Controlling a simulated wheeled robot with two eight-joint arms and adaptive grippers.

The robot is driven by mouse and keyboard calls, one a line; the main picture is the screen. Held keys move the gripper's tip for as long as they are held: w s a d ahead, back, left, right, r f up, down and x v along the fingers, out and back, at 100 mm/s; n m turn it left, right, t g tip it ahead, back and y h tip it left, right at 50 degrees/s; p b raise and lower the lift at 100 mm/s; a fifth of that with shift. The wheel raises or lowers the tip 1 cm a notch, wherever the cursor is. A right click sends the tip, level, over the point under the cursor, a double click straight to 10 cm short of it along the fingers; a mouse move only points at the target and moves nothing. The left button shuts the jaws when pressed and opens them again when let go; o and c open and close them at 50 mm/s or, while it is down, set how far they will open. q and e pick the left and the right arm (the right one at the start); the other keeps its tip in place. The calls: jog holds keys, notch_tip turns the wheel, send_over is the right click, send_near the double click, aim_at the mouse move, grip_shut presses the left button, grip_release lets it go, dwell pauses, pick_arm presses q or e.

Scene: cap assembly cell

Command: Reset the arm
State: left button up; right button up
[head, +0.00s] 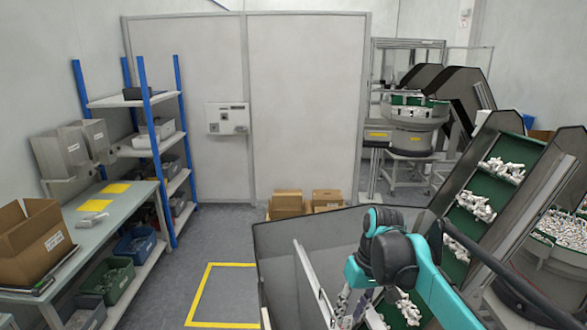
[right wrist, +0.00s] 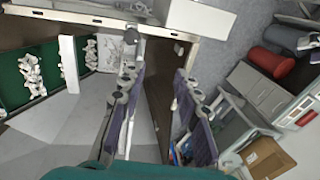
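My right arm, teal and black, comes in from the lower right of the head view and reaches over the grey-walled hopper (head: 310,235). My right gripper (head: 350,303) points down there, partly hidden behind my own arm. In the right wrist view its two purple-grey fingers (right wrist: 157,88) stand apart with nothing held between them. A pale panel edge and a brown surface lie beyond the fingers. My left arm and gripper are not in view.
A green cleated conveyor (head: 466,229) carries white parts beside my right arm. A bench (head: 130,208) with an open cardboard box (head: 32,240) stands left, before a blue-post shelf (head: 168,140). Two cardboard boxes (head: 288,204) sit behind the hopper. Yellow-marked floor (head: 228,290) is clear.

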jog(key=s+d+f+m+t+h+b, duration=0.1)
jog(key=s+d+f+t+b, duration=0.1)
jog(key=s+f+b, duration=0.4)
jog(key=s+d+f+m+t+h+b, duration=0.1)
jog(key=s+f+t+b, duration=0.4)
jog(key=f, duration=0.8)
jog(key=s+d, duration=0.1)
jog(key=s, duration=0.2)
jog(key=shift+s+d+m+b, duration=0.3)
jog(key=shift+s+b, duration=0.05)
jog(key=shift+s, duration=0.05)
dwell(1.5)
